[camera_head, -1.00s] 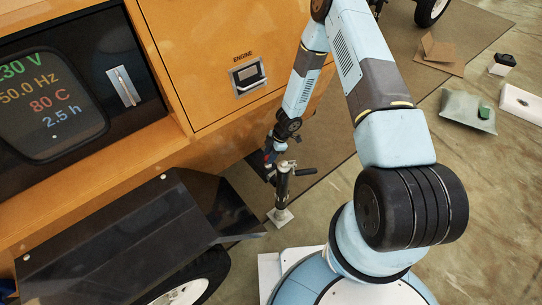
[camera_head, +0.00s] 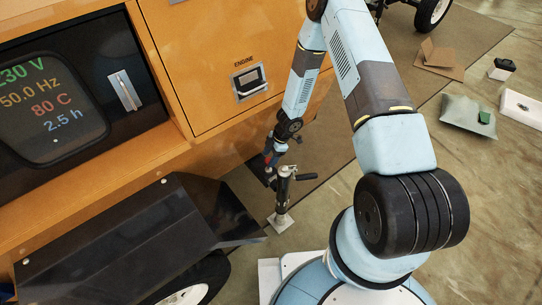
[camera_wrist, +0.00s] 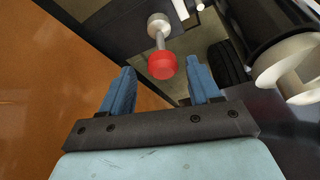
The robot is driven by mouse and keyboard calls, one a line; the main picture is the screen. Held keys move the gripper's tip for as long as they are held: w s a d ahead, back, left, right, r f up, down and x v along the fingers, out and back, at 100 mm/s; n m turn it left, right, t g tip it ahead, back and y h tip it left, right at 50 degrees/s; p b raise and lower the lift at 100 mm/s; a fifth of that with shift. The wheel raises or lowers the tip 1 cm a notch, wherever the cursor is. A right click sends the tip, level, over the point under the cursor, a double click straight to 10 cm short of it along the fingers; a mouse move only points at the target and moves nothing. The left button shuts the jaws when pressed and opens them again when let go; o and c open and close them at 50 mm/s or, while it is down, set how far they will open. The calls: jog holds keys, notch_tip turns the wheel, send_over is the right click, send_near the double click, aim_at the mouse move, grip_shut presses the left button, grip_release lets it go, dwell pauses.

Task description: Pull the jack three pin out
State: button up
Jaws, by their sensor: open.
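The jack (camera_head: 284,190) is a dark upright post with a side crank and a pale square foot, standing beside the orange machine. In the wrist view a pin with a red knob (camera_wrist: 162,66) and a metal shank (camera_wrist: 158,38) shows beyond my fingertips, roughly centred between them. My gripper (camera_wrist: 161,78) is open, with one blue finger on each side. I see no contact with the knob. In the head view my gripper (camera_head: 271,157) is small beside the jack's top. A large pale cylindrical part (camera_wrist: 288,68) lies at the right of the wrist view.
The orange machine body (camera_head: 215,100) is close on the left of my arm, and its orange side fills the left of the wrist view. A black fender (camera_head: 130,235) covers a wheel at lower left. Cardboard (camera_head: 440,58) and a grey-green pad (camera_head: 468,115) lie on the floor at right.

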jog(key=v, duration=1.3)
jog(key=shift+d+r, duration=0.2)
jog(key=shift+r, duration=0.1)
